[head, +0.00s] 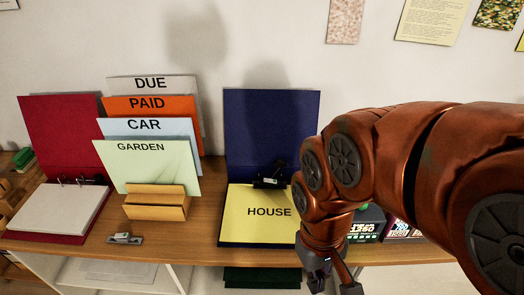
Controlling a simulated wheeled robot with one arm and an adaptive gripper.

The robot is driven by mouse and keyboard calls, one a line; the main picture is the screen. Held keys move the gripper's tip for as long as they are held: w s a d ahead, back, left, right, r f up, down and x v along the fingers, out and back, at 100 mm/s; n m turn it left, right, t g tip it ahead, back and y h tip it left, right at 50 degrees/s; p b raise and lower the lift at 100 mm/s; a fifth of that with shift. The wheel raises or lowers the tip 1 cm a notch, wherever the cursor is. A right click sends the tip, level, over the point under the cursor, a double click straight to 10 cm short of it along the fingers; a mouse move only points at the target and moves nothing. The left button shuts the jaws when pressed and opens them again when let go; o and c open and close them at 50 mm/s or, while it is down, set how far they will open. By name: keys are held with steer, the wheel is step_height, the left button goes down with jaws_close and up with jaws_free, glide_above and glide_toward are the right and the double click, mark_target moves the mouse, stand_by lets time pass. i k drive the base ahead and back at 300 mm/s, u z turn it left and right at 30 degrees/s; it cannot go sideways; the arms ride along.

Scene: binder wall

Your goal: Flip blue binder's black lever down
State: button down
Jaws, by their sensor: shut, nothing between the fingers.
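The blue binder (272,130) stands open on the desk, its cover upright against the wall. A yellow sheet marked HOUSE (258,214) lies in its lower half. The black lever mechanism (271,176) sits near the binder's fold, at the top of the yellow sheet. It is small and dark, and I cannot tell the lever's exact angle. My gripper (333,287) is at the bottom of the head view, right of the binder and nearer to me, apart from the lever. It is shut and empty, with its tips cut off by the frame's lower edge. My arm hides the area right of the binder.
A red binder (62,135) with white paper stands open at the left. A wooden holder (157,204) carries upright folders marked DUE, PAID, CAR and GARDEN. A small metal hole punch (124,239) lies at the desk's front edge. Boxes (366,228) sit partly behind my arm.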

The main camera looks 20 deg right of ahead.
mark_target(278, 162)
steer(key=k, duration=1.2)
steer(key=u, duration=0.5)
steer(key=i, duration=0.5)
steer(key=u, duration=0.65)
steer(key=i, duration=0.7)
steer(key=z, duration=0.05)
